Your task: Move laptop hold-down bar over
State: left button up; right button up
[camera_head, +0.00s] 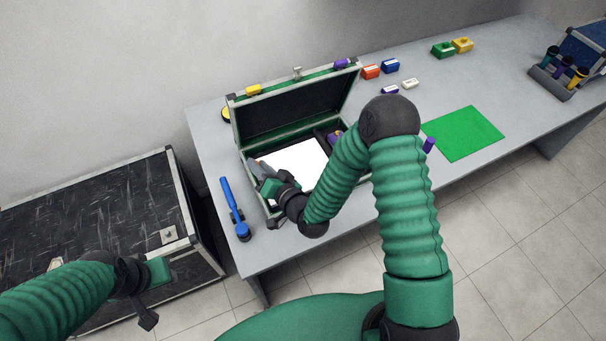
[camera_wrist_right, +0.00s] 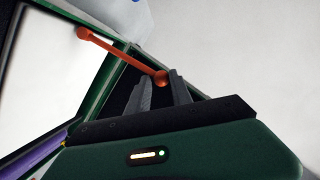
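An orange hold-down bar (camera_wrist_right: 122,56) with a ball at each end shows in the right wrist view, running from the white laptop surface (camera_wrist_right: 48,58) to my gripper. My right gripper (camera_wrist_right: 161,82) has its fingers on both sides of the bar's near ball, which fills the gap between the tips. In the head view my right gripper (camera_head: 262,172) is inside the open case (camera_head: 238,125), at the left edge of the white laptop (camera_head: 300,163); the bar is mostly hidden there. My left gripper (camera_head: 147,318) hangs at lower left, away from the table; its fingers are unclear.
The case's raised lid stands behind the laptop. A blue tool (camera_head: 232,208) lies left of the case. A green mat (camera_head: 463,133), several small coloured blocks and a rack (camera_head: 550,83) are to the right. A black crate (camera_head: 100,230) stands left of the table.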

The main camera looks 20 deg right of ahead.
jog(key=shift+d+f, duration=0.15)
jog(key=shift+d, duration=0.35)
jog(key=shift+c, duration=0.2)
jog(key=shift+s+d+f, duration=0.1)
jog(key=shift+d+f, duration=0.05)
jog(key=shift+d, duration=0.9)
grip_shut()
jog(key=shift+d+f, duration=0.1)
jog(key=shift+d, duration=0.4)
jog(key=d+b, duration=0.1)
jog(key=d+f, duration=0.1)
jog(key=d, duration=0.1)
jog(key=shift+w+d+f+b, duration=0.2)
jog(key=shift+d+b, duration=0.05)
jog(key=shift+b, duration=0.15)
